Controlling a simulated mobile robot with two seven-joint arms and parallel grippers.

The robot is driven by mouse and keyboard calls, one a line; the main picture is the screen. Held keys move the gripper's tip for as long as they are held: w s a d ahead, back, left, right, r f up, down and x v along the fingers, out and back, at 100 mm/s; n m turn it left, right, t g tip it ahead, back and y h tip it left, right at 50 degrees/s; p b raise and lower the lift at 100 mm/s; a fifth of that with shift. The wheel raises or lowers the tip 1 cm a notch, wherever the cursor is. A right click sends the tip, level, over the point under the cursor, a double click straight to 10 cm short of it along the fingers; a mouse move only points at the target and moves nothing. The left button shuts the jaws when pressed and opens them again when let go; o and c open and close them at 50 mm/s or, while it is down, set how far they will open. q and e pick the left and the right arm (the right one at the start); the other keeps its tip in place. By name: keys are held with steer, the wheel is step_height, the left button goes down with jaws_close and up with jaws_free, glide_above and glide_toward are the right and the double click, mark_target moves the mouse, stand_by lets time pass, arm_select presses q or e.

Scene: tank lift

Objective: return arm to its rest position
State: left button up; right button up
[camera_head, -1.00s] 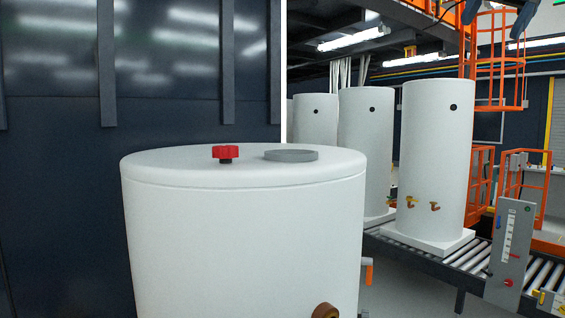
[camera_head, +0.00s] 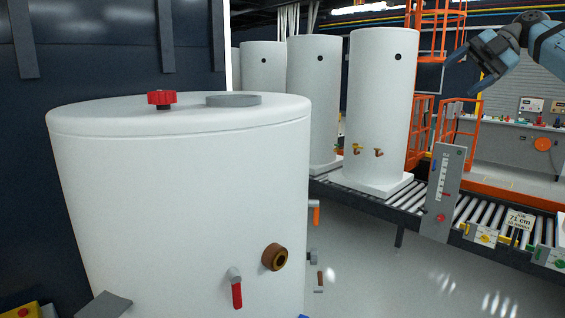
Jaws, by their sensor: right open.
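My right gripper (camera_head: 468,72) shows at the upper right, at the end of my blue-grey arm. Its two fingers are spread and nothing is between them. It is raised in the air, well to the right of the large white tank (camera_head: 180,190). The tank stands upright in the left foreground. A red knob (camera_head: 162,99) and a grey round cap (camera_head: 233,99) are on its top. A red-handled valve (camera_head: 236,288) and a brown ring fitting (camera_head: 274,257) are low on its front. My left gripper is not in view.
Several white tanks (camera_head: 378,105) stand on a roller conveyor (camera_head: 474,211) behind. A grey gauge post (camera_head: 441,193) stands at the conveyor's front edge. Orange railings (camera_head: 455,137) and a workbench (camera_head: 540,130) are behind at right. The floor (camera_head: 385,275) at lower right looks largely clear.

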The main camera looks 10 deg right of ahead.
steer(key=w+a+f+y, duration=0.1)
steer(key=w+a+f, duration=0.2)
steer(key=f, duration=0.4)
steer(key=w+a+f+y, duration=0.2)
steer(key=a+f, duration=0.1)
steer(key=f, duration=0.4)
steer(key=s+a+f+m+t+y, duration=0.1)
steer(key=a+f+m+t, duration=0.2)
steer(key=f, duration=1.2)
steer(key=s+a+f+m+t+y, duration=0.1)
steer(key=s+a+f+t, duration=0.3)
steer(key=f, duration=1)
steer(key=s+d+f+m+t+h, duration=0.1)
steer(key=s+f+m+h, duration=0.4)
steer(key=s+f, duration=0.65)
steer(key=s+d+f+m+t+h, duration=0.15)
steer(key=s+f+m+h, duration=0.35)
steer(key=s+f, duration=0.65)
steer(key=s+d+f+g+h, duration=0.35)
steer(key=s+f, duration=0.35)
steer(key=s, duration=0.3)
steer(key=s+a+m+t+y+p, duration=0.1)
steer(key=a+m, duration=0.8)
steer(key=a, duration=1.4)
steer(key=shift+a+r+m+t+p, duration=0.3)
steer(key=shift+a+r+t+p, duration=0.15)
steer(key=shift+p, duration=0.65)
